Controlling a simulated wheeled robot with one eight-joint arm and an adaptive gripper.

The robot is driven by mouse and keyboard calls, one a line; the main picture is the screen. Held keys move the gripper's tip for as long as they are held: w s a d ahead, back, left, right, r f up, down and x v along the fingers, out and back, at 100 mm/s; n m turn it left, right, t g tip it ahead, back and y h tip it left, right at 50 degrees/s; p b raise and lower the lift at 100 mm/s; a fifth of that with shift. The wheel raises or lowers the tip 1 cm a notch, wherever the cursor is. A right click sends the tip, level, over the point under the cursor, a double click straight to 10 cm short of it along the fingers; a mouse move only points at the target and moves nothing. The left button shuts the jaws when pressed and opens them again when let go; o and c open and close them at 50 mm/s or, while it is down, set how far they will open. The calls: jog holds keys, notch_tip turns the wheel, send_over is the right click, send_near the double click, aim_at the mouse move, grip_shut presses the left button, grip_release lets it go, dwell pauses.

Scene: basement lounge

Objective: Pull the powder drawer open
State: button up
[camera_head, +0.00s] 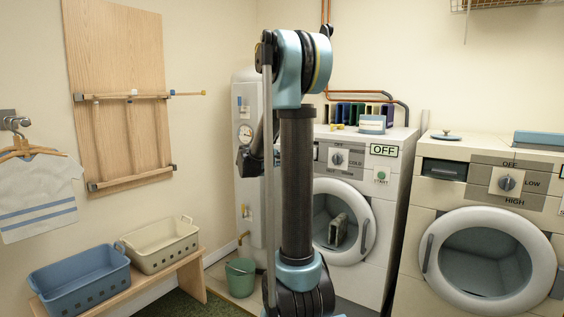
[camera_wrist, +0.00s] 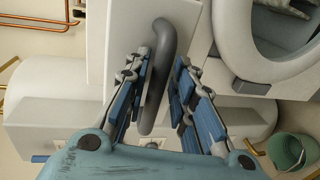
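In the wrist view, a dark grey curved bar handle (camera_wrist: 158,72) stands out from a white panel (camera_wrist: 115,35), which appears to be the powder drawer front. My gripper (camera_wrist: 164,78) has its blue-padded fingers on either side of the handle. They look open, with a narrow gap beside the bar; contact is not clear. In the head view, my arm hides the drawer area at the upper left of the left washing machine (camera_head: 382,200). The fingers are not clearly visible there. How far out the drawer stands cannot be told.
The left washer's round door (camera_head: 362,222) is below the drawer; it also shows in the wrist view (camera_wrist: 235,45). A white water tank (camera_head: 246,90) stands close on the left. A green bucket (camera_head: 240,277) is on the floor. A second washing machine (camera_head: 430,195) stands right.

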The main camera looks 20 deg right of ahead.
jog(key=shift+r, duration=0.1)
jog(key=v, duration=1.2)
dwell(0.4)
jog(key=s+d+f+m+g+y, duration=0.25)
jog(key=s+f, duration=0.35)
jog(key=s, duration=0.4)
jog(key=s+d+f+m+g+y, duration=0.2)
jog(key=s+f+g, duration=0.1)
jog(key=s+f, duration=0.55)
jog(key=s+a+f+m+g+y, duration=0.1)
jog(key=s+a+f+y, duration=0.2)
jog(key=s, duration=0.6)
jog(key=s+a+f+m+g+y, duration=0.1)
jog(key=s+a+f+m+y, duration=0.1)
jog(key=s+a+f+y, duration=0.2)
jog(key=s+a+f, duration=0.3)
jog(key=s, duration=0.2)
jog(key=shift+s+f, duration=0.25)
jog(key=shift+s, duration=0.1)
